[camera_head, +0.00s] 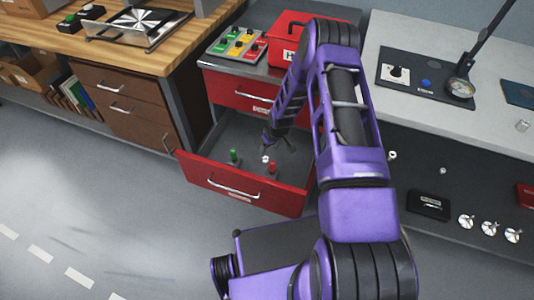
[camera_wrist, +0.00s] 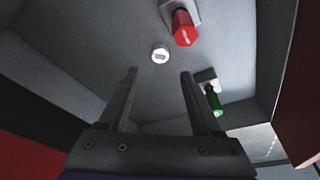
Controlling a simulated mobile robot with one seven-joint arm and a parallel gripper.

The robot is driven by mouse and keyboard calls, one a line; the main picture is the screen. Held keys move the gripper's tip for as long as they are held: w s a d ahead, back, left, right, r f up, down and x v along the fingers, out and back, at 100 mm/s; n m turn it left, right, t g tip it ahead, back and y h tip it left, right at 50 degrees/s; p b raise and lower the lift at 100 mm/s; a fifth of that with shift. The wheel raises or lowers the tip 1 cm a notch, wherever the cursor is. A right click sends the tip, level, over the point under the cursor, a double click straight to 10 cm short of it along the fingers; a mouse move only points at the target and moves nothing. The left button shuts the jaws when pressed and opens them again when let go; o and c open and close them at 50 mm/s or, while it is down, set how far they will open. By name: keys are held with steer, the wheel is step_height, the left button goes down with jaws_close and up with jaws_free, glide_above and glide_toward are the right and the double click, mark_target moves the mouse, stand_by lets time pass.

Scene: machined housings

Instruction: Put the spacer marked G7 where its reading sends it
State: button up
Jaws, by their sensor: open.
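My gripper (camera_head: 272,138) is inside the open red drawer (camera_head: 240,193), pointing down. In the wrist view its two fingers (camera_wrist: 159,72) are apart with nothing between them. A small white round piece (camera_wrist: 160,55) lies on the drawer floor just beyond the fingertips, between a red-topped post and the drawer wall. It also shows in the head view (camera_head: 265,159). It has a dark mark on top, too small to read, so I cannot tell whether it is the G7 spacer. A dial gauge (camera_head: 460,88) stands on the light bench at right.
A red post (camera_wrist: 185,28) and a green post (camera_wrist: 213,99) stand in the drawer near my gripper. A red box (camera_head: 296,38) and a tray of coloured parts (camera_head: 237,44) sit on the cabinet. Several metal discs (camera_head: 489,228) and a black case (camera_head: 429,205) are at lower right.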

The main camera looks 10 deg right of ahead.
steer(key=shift+v, duration=1.85)
